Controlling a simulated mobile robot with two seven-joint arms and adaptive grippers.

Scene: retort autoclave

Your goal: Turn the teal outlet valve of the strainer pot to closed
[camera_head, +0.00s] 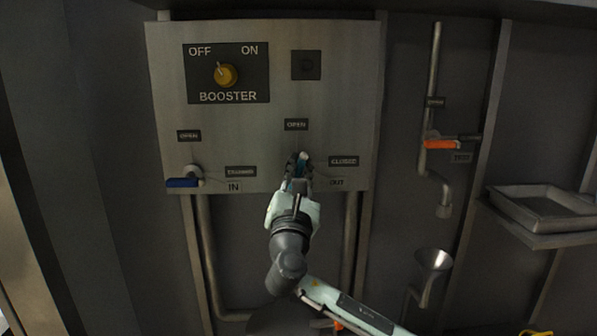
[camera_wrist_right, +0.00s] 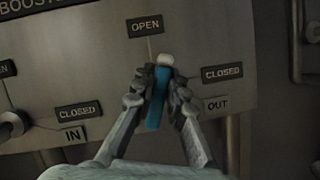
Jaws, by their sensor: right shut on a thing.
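The teal outlet valve handle (camera_wrist_right: 158,97) is in the middle of the wrist view. It hangs down from a pale pivot, tilted slightly to the left at its lower end. The OPEN label (camera_wrist_right: 145,26) is above it and the CLOSED label (camera_wrist_right: 222,73) is to its right. My right gripper (camera_wrist_right: 157,103) is shut on the handle, one finger on each side. In the head view my right gripper (camera_head: 298,168) covers most of the handle, and only bits of teal show. My left gripper is not in view.
The panel also holds a blue inlet valve (camera_head: 183,182) and a yellow booster knob (camera_head: 225,75). An orange-handled valve (camera_head: 440,144) sits on a pipe to the right, above a funnel (camera_head: 432,264). A metal tray (camera_head: 545,208) is at the far right.

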